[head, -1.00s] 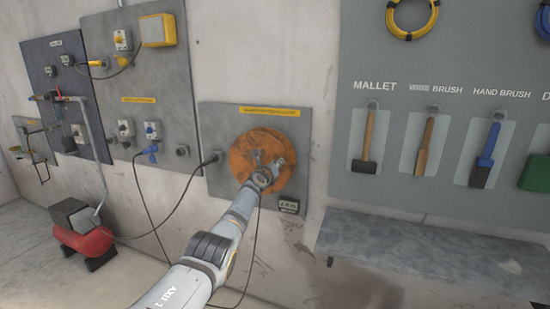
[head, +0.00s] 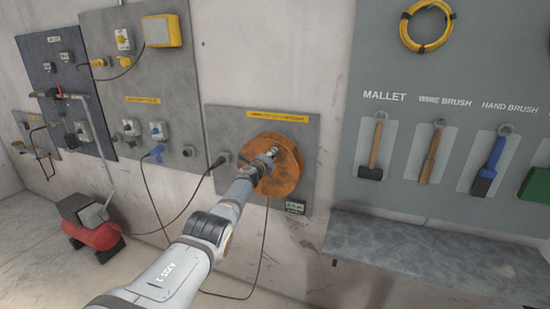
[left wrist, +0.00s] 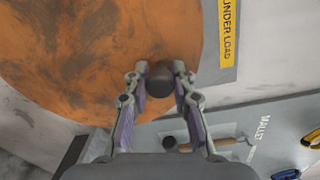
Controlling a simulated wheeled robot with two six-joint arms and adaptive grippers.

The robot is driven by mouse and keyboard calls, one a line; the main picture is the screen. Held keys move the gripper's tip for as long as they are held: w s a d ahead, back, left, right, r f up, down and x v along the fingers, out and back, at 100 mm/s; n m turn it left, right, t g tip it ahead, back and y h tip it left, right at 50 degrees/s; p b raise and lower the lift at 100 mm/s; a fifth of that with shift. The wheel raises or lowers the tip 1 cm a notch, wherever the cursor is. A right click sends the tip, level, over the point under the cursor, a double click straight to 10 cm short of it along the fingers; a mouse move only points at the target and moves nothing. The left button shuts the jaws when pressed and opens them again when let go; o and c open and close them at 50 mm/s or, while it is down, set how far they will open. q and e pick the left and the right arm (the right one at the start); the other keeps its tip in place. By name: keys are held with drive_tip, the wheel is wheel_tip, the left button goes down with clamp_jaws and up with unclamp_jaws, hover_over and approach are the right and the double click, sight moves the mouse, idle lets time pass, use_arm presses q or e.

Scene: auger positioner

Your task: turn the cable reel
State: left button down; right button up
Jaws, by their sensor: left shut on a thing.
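The cable reel (head: 284,182) is a worn orange-brown disc on a grey wall plate (head: 225,128). It fills the upper left of the left wrist view (left wrist: 90,45). A dark round knob (left wrist: 160,79) sits near the reel's edge there. My left gripper (head: 269,155) is in front of the reel's upper middle in the head view and hides part of it. In the left wrist view my left gripper (left wrist: 160,82) has its fingers on both sides of the knob and is shut on it. My right gripper is in neither view.
A small display (head: 295,207) is below the reel, and a black cable plugs in at its left. A grey shelf (head: 400,250) juts out at lower right under hanging tools, including a mallet (head: 372,148). A red compressor (head: 92,236) stands on the floor at left.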

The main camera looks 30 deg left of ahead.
use_arm(q)
drive_tip(key=shift+a+r+n, duration=0.2)
drive_tip(key=shift+a+n, duration=0.15)
drive_tip(key=shift+n, duration=0.15)
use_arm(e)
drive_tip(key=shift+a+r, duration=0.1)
use_arm(q)
drive_tip(key=c, duration=1.1)
unclamp_jaws()
drive_tip(key=shift+f, duration=0.1)
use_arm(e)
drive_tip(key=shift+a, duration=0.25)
